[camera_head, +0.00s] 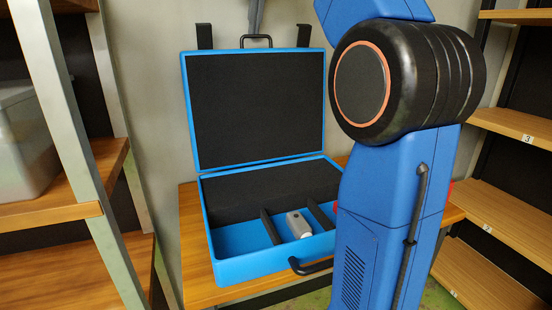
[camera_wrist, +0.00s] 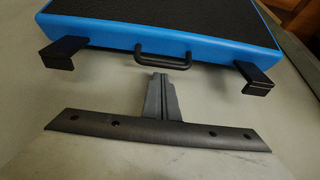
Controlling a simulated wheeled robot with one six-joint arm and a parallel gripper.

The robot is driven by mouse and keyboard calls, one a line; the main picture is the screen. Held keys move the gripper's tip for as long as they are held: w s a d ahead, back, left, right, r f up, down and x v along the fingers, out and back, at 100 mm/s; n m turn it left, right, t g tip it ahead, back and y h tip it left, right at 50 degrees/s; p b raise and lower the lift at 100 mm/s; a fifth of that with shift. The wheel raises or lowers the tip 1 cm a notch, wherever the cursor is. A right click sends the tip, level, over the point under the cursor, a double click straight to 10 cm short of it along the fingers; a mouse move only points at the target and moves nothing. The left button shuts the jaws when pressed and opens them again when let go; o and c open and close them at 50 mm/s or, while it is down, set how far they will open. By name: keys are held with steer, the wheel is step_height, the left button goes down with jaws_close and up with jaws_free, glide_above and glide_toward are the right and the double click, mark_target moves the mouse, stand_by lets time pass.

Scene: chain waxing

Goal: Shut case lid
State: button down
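The blue case (camera_head: 222,272) sits on a wooden table with its black-lined lid (camera_head: 260,105) standing open, tilted back. The lid's top edge carries a black handle (camera_head: 256,38) and two black latch tabs (camera_head: 204,37). In the wrist view I see the lid edge (camera_wrist: 110,35), its handle (camera_wrist: 168,47) and both tabs. My gripper (camera_head: 254,30) has its grey fingers together, with nothing between them, near the lid handle. The fingers also show in the wrist view (camera_wrist: 157,76), apart from the handle in that picture. Their depth relative to the lid is hard to judge.
The case holds a grey-white object (camera_head: 299,224) between black dividers. A front handle (camera_head: 310,266) sticks out. Wooden shelves stand left (camera_head: 60,215) and right (camera_head: 500,212), with a translucent bin (camera_head: 22,150) at left. A wall is close behind. My blue arm hides the case's right side.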

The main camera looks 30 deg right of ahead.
mark_target(255, 37)
steer(key=shift+f, duration=1.55)
steer(key=shift+s, duration=0.15)
steer(key=s, duration=0.3)
steer(key=s+a, duration=0.1)
steer(key=s, duration=0.1)
steer(key=shift+f, duration=0.3)
steer(key=shift+s+a+r, duration=0.2)
steer(key=shift+s+r, duration=0.05)
steer(key=shift+s, duration=0.45)
steer(key=shift+s+a+r, duration=0.1)
steer(key=shift+s+a, duration=0.05)
steer(key=shift+s, duration=0.65)
steer(key=shift+s+a, duration=0.15)
steer(key=shift+s, duration=0.6)
